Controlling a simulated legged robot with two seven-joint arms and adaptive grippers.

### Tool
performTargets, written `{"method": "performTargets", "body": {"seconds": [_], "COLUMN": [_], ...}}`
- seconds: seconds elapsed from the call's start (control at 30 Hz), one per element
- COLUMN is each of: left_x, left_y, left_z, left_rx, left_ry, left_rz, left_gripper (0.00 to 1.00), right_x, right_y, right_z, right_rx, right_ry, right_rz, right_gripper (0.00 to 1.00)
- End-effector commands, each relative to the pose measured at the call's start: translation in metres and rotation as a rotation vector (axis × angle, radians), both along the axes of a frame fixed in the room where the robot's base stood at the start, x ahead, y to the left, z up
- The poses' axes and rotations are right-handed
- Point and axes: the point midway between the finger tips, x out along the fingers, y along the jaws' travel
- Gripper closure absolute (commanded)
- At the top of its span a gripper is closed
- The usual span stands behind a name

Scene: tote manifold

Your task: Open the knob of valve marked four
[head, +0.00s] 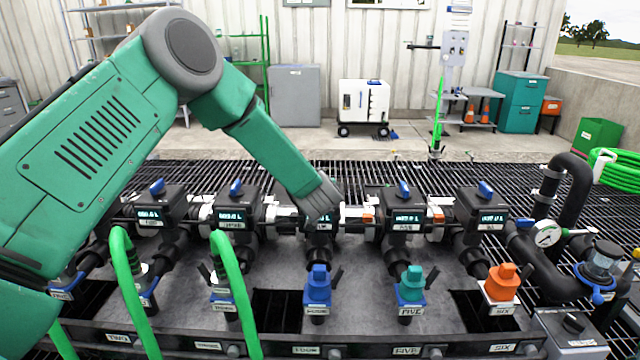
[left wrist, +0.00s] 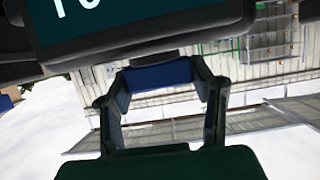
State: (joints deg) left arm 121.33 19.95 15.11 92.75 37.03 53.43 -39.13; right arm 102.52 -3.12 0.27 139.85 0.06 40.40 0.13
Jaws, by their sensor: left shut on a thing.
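Valve four is a black valve body with a small display (head: 325,218) in the middle of the manifold row, mostly covered by my left arm in the head view. My left gripper (head: 322,203) reaches down onto its top. In the left wrist view, the fingers of my left gripper (left wrist: 162,88) are closed around a blue knob (left wrist: 160,74), one finger on each side. The valve's dark display face (left wrist: 130,20) fills the top of that view, its lettering cut off. The knob is hidden in the head view. My right gripper is not in view.
Neighbouring valves with blue knobs (head: 236,187) (head: 404,189) stand close on both sides. In front are blue, teal and orange fittings (head: 318,285) and green hoses (head: 228,265). A pressure gauge (head: 547,233) and black pipes stand at the right.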

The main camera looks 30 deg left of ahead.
Motion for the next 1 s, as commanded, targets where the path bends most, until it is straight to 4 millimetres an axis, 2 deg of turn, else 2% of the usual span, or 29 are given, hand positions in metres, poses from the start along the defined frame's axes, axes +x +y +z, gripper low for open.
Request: {"method": "performTargets", "body": {"seconds": [0.33, 0.37, 0.4, 0.77, 0.87, 1.0], "left_x": [0.000, 0.000, 0.000, -0.002, -0.010, -0.031], "left_y": [0.001, 0.001, 0.000, -0.002, -0.007, -0.021], "left_z": [0.000, -0.001, -0.001, 0.000, 0.005, 0.016], "left_rx": [0.000, 0.000, 0.000, -0.001, 0.000, 0.001], "left_ry": [0.001, 0.001, 0.001, 0.002, 0.002, 0.002], "left_rz": [0.003, 0.003, 0.003, 0.000, -0.002, -0.004], "left_gripper": [0.80, 0.41, 0.29, 0.29, 0.29, 0.29], "right_x": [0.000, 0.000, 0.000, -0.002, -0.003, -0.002], "right_y": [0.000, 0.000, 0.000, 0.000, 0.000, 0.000], "right_z": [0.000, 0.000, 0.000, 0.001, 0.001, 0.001], "right_rx": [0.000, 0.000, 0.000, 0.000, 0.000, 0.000], "right_ry": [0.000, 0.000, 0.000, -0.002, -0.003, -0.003], "right_rz": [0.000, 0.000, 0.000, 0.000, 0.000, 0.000], "right_gripper": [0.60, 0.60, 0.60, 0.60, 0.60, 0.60]}}
